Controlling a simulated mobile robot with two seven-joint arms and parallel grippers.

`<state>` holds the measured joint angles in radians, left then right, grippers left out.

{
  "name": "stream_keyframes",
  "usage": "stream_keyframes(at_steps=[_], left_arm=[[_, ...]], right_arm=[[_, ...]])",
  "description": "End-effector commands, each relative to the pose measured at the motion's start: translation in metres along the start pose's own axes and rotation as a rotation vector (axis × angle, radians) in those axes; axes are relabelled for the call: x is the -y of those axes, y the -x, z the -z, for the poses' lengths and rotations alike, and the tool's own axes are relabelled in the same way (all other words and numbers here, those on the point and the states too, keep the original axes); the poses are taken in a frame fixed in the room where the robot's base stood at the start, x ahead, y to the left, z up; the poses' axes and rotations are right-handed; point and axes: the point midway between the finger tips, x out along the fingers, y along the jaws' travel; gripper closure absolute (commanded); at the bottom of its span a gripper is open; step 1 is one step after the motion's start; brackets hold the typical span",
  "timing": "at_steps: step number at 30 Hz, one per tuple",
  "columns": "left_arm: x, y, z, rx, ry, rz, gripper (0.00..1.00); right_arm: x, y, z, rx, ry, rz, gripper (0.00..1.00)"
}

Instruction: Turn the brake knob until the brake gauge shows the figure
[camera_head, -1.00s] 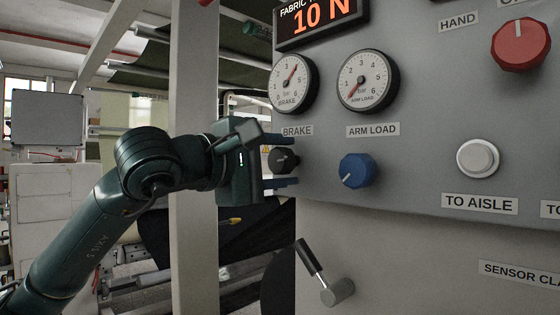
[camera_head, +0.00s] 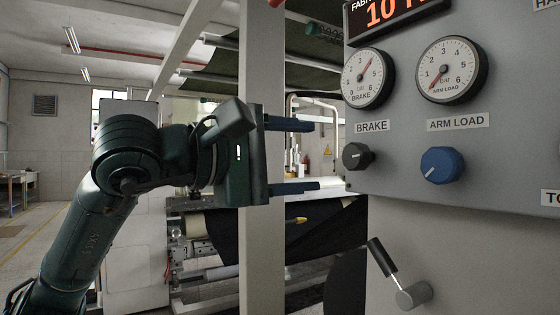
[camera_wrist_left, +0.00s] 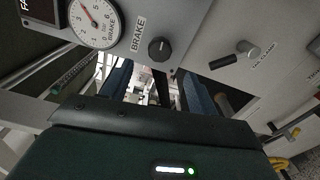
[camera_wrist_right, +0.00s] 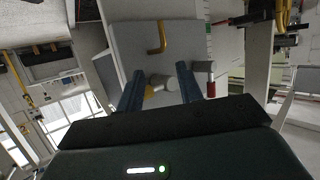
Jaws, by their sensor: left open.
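The brake knob (camera_head: 357,156) is a black round knob on the grey panel, under the BRAKE label. The brake gauge (camera_head: 367,78) above it has a white dial; its red needle points up and right, a little past 3. My left gripper (camera_head: 305,156) is open and empty, left of the brake knob and apart from it. In the left wrist view the knob (camera_wrist_left: 160,49) shows beyond the open fingers, with the gauge (camera_wrist_left: 95,22) at upper left. My right gripper (camera_wrist_right: 159,86) shows only in its wrist view, its fingers apart with nothing gripped.
Right of the brake knob is a blue arm load knob (camera_head: 442,165), below the arm load gauge (camera_head: 452,70). An orange-lit display (camera_head: 395,14) tops the panel. A lever with a black handle (camera_head: 383,257) sticks out below. A pale post (camera_head: 262,90) stands behind my left gripper.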

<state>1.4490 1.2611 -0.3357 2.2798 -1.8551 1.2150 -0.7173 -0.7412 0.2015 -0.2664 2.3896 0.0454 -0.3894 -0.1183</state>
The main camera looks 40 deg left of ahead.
Motion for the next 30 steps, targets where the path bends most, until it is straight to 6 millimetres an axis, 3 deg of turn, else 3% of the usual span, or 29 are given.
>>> stream_keyframes(at_steps=[3, 8, 25, 30], left_arm=[[0.002, 0.017, 0.001, -0.002, -0.001, 0.0, 0.41], [0.001, 0.027, 0.0, -0.001, -0.001, 0.001, 0.41], [0.0, 0.028, 0.0, 0.001, 0.0, 0.001, 0.41], [-0.024, 0.028, -0.003, 0.001, 0.0, 0.0, 0.41]], right_arm=[[0.003, -0.002, -0.005, 0.004, 0.009, 0.008, 0.64], [0.004, -0.003, -0.007, 0.009, 0.017, 0.012, 0.64], [0.001, -0.003, -0.005, 0.007, 0.023, 0.007, 0.64], [-0.002, 0.004, 0.011, 0.013, -0.01, 0.001, 0.64]])
